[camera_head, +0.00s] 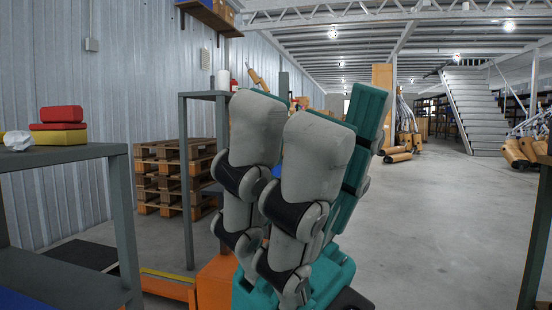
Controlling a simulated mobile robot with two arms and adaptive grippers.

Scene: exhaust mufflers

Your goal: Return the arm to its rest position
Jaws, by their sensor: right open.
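My right gripper (318,122) stands large in the middle of the head view, its fingers pointing up. Its fingers have grey pads, black joint bands and teal backs, above a teal base at the bottom of the picture. It is open, and I see nothing held in it, though the space between the fingers is partly hidden by the front ones. My left gripper is not in view.
A grey workbench (62,156) with red and yellow boxes (62,115) stands at left. Wooden pallets (160,170) are stacked by the wall. Orange mufflers (397,157) lie on the far floor. A dark post (540,225) is at the right edge.

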